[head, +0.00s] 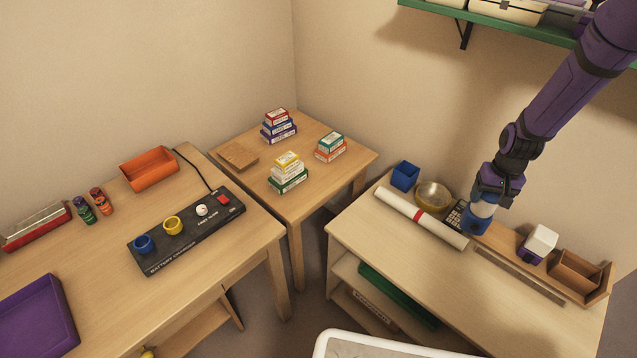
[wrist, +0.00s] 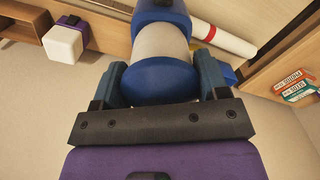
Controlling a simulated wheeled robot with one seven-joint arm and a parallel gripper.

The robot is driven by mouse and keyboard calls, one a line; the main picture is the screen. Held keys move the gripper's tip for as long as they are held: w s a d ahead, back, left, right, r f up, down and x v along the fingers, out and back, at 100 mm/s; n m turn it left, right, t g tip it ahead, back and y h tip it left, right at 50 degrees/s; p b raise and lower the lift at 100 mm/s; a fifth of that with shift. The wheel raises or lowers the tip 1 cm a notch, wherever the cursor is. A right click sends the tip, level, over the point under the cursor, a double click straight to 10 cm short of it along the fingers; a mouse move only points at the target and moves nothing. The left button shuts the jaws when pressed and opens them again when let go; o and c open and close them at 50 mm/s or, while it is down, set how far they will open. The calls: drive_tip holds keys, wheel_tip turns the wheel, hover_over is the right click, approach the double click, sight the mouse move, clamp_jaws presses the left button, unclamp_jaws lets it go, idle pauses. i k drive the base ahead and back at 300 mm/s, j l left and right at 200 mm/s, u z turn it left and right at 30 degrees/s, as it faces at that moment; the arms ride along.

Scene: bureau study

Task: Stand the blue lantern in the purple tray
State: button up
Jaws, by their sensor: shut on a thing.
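The blue lantern (head: 478,225) has a pale middle band between blue ends. My gripper (head: 488,195) is shut on it, over the right-hand desk. In the wrist view the lantern (wrist: 162,42) sits between the two fingers of my gripper (wrist: 163,78), which press its near blue end. In the head view it looks close to upright. I cannot tell whether its base touches the desk. The purple tray (head: 62,300) lies on the left desk, at the lower left of the head view, partly cut off by the frame. Its visible floor is empty.
By the lantern are a white roll with a red band (head: 420,217), a brass bowl (head: 433,195), a calculator (head: 455,214) and a white-and-purple object (head: 538,243). A black control panel (head: 187,230) lies on the left desk. A green shelf (head: 490,25) hangs above.

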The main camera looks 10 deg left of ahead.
sight(33, 332)
drive_tip(key=u, duration=1.7)
